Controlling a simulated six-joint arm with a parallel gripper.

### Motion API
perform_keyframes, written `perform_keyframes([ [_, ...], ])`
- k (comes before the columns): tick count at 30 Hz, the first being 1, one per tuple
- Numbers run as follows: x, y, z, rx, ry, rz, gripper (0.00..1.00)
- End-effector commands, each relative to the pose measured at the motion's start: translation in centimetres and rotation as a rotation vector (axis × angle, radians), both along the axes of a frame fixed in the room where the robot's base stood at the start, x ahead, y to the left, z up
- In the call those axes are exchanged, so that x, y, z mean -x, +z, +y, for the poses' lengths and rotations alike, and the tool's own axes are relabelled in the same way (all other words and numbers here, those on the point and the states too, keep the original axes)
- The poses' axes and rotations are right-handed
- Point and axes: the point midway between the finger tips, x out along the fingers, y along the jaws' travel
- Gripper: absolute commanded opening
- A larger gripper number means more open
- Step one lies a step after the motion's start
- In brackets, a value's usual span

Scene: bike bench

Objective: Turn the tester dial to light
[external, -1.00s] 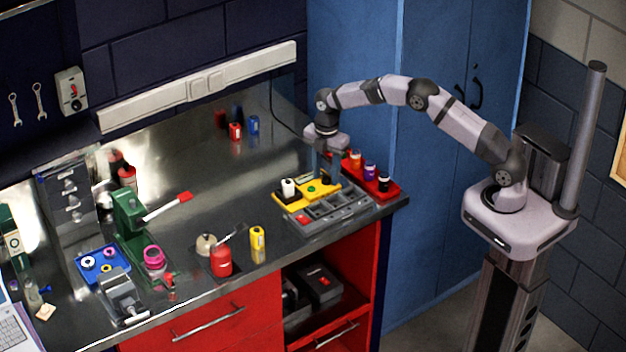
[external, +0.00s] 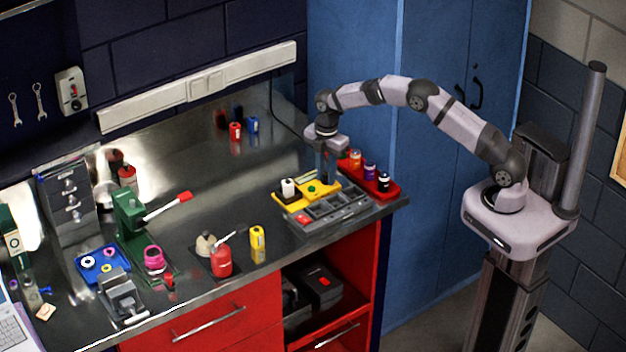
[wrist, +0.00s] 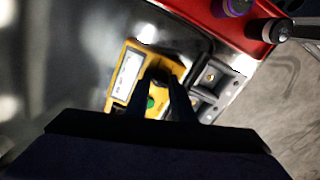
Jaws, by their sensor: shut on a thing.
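The yellow tester (external: 322,191) lies on the bench near its right end, with a green round spot (external: 311,188) on its face. In the wrist view the tester (wrist: 133,103) shows a pale display window (wrist: 128,74) and the green spot (wrist: 150,102). My gripper (external: 327,178) points down at the tester's far right side. In the wrist view my gripper (wrist: 161,84) is shut on a small dark part of the tester's face, which appears to be the dial. The fingers hide most of it, and I cannot read its setting.
A grey compartment tray (external: 335,214) lies in front of the tester. A red holder (external: 388,194) with several small bottles is close to its right. A yellow bottle (external: 257,244) and a red can (external: 221,262) stand left. The bench between is clear.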

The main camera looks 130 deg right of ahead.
Motion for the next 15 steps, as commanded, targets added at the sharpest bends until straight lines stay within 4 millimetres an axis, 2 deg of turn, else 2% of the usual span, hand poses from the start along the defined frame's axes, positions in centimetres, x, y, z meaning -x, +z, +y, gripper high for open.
perform_keyframes([
  [15, -0.02, -0.03, -0.03, 0.0, -0.433, 0.0, 0.0],
])
